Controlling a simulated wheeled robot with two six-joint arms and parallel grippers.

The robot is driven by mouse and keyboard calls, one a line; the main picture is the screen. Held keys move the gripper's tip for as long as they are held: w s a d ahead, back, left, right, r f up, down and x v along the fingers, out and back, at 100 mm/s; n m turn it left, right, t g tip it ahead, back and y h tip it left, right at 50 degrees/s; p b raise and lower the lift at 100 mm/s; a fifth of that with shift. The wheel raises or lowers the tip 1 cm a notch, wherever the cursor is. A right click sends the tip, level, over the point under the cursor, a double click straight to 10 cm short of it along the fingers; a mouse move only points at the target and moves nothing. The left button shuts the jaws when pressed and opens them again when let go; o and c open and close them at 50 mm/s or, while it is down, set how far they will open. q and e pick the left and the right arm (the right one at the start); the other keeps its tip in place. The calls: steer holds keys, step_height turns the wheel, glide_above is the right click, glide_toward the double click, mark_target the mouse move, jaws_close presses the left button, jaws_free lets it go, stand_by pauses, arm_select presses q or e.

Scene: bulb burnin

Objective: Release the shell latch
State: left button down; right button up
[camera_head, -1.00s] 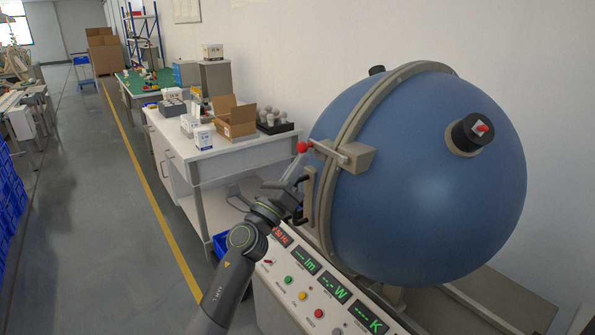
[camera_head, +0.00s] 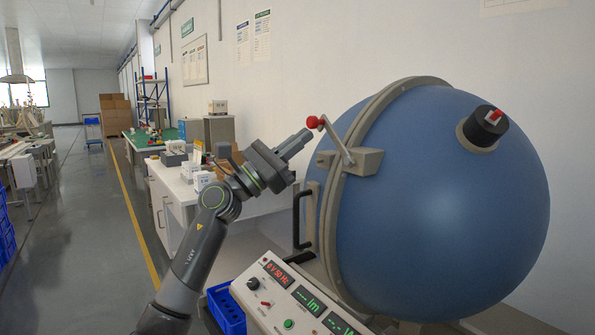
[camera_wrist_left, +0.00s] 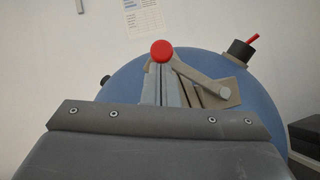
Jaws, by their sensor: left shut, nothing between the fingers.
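The shell is a big blue sphere (camera_head: 445,200) with a beige flange ring (camera_head: 335,215) around it. Its latch is a grey lever (camera_head: 336,140) with a red ball knob (camera_head: 312,122), on a beige block (camera_head: 362,161). The lever slants up and left from its pivot. My left gripper (camera_head: 308,135) is shut and empty, its tip close by the knob. In the left wrist view the red knob (camera_wrist_left: 162,50) appears just beyond the shut fingers (camera_wrist_left: 165,85), and the lever (camera_wrist_left: 200,72) runs right and down. I cannot tell whether the fingertips touch the knob. My right gripper is not in view.
A black handle (camera_head: 301,215) sits on the flange below the latch. A control panel (camera_head: 290,305) with displays and buttons stands in front. A white workbench (camera_head: 180,195) with boxes is behind my left arm. The floor aisle at left is clear.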

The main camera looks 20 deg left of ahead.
mark_target(308, 121)
arm_select(q)
steer(key=m+g, duration=0.1)
steer(key=r+m+g+h+b, duration=0.1)
steer(key=m, duration=0.1)
steer(key=m+g+b, duration=0.1)
steer(key=shift+s+d+r+m, duration=0.3)
steer(key=shift+d+r+m, duration=0.1)
steer(key=shift+s+d+r+m+g+h+b, duration=0.15)
steer(key=shift+r+m+g+h+b, duration=0.2)
steer(key=shift+m+g, duration=0.45)
steer(key=shift+s+d+r+m+g, duration=0.25)
steer(key=shift+d+r+m+g, duration=0.15)
steer(key=shift+m+g, duration=0.45)
steer(key=shift+s+d+r+m+g, duration=0.25)
steer(key=shift+r+m+g, duration=0.25)
steer(key=shift+m, duration=0.55)
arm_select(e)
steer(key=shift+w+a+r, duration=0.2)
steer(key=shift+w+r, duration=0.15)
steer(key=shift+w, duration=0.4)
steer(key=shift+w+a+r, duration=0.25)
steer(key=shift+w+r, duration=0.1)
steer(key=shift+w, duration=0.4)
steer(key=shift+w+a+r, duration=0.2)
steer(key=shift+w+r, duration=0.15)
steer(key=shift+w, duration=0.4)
arm_select(q)
steer(key=shift+f, duration=0.15)
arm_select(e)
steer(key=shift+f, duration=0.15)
